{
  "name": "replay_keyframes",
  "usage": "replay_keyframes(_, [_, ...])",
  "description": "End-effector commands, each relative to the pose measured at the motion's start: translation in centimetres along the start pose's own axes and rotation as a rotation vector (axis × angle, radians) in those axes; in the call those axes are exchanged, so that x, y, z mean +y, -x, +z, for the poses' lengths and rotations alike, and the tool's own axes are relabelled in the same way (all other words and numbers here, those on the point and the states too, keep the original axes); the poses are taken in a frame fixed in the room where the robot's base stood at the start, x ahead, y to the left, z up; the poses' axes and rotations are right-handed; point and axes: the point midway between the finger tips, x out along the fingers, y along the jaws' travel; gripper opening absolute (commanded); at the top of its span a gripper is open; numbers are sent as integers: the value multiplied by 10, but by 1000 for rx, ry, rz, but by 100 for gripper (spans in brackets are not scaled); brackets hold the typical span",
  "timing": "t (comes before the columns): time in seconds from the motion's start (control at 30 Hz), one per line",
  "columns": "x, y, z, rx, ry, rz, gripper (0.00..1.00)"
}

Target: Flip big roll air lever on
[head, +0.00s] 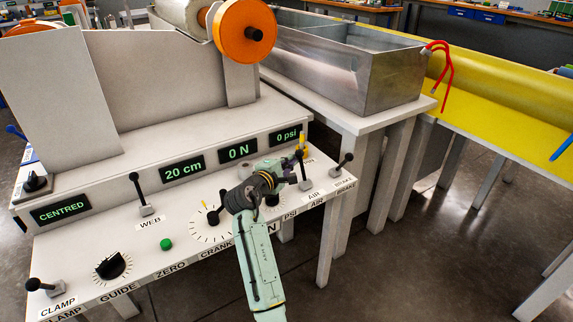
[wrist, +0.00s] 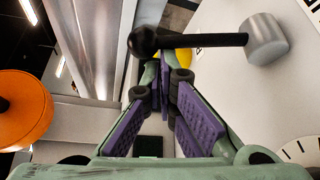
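The big roll air lever appears to be the black-knobbed lever (head: 304,174) beside an AIR label at the right end of the console; the label text is partly covered. It stands up from a grey base. My gripper (head: 294,157) is beside its upper part in the head view. In the wrist view a black-knobbed lever (wrist: 205,41) with a silver base crosses just beyond the fingertips. My gripper (wrist: 166,78) has its purple-padded fingers converging, tips close together, with nothing seen held between them. Contact with the lever cannot be told.
The brake lever (head: 341,165) stands close by on the right. Left along the console (head: 120,255) are the web lever (head: 141,194), a green button (head: 166,244), a black dial (head: 110,265) and the clamp lever (head: 44,287). A pressure display (head: 286,136) reads 0 psi. A metal bath (head: 375,85) stands behind.

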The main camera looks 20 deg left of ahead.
Motion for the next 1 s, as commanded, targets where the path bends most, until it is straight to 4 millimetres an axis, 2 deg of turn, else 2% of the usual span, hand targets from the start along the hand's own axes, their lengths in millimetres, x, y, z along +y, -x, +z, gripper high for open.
replay_keyframes(0.7, [-13,26,45,-2,-539,320,0])
replay_keyframes(0.9, [-13,32,55,-2,-648,384,0])
replay_keyframes(1.0, [-14,34,59,-2,-644,381,0])
